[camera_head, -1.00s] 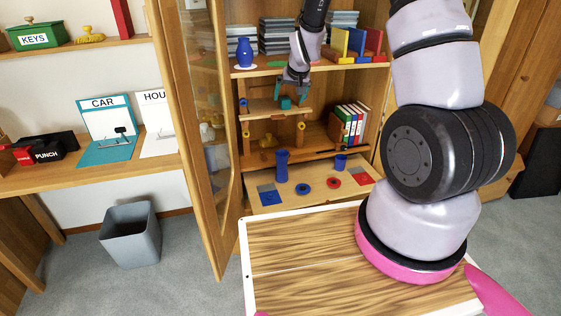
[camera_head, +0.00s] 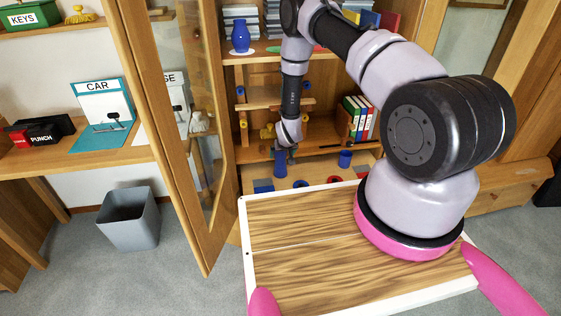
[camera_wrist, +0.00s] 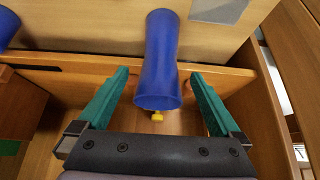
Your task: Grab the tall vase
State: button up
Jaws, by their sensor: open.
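The tall vase (camera_head: 280,163) is a slim blue vessel standing upright in the low pull-out drawer of the cabinet. In the wrist view the vase (camera_wrist: 161,55) stands between the two teal fingers, its open rim towards the camera. My gripper (camera_wrist: 160,80) is open, with a finger on each side of the vase and visible gaps to both. In the head view my gripper (camera_head: 291,152) is at the top of the vase and is small and partly hidden by the wrist.
A short blue cup (camera_head: 345,159) stands to the right in the drawer. A rounder blue vase (camera_head: 240,38) is on the upper shelf. The glass cabinet door (camera_head: 185,130) stands open at left. Colored books (camera_head: 361,117) are at right. A grey bin (camera_head: 128,219) is on the floor.

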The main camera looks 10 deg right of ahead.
aim_at(280, 161)
jog(key=x, duration=0.6)
jog(key=shift+w+f, duration=0.25)
jog(key=shift+f, duration=0.05)
jog(key=c, duration=1.5)
grip_shut()
jog(key=shift+r, duration=0.15)
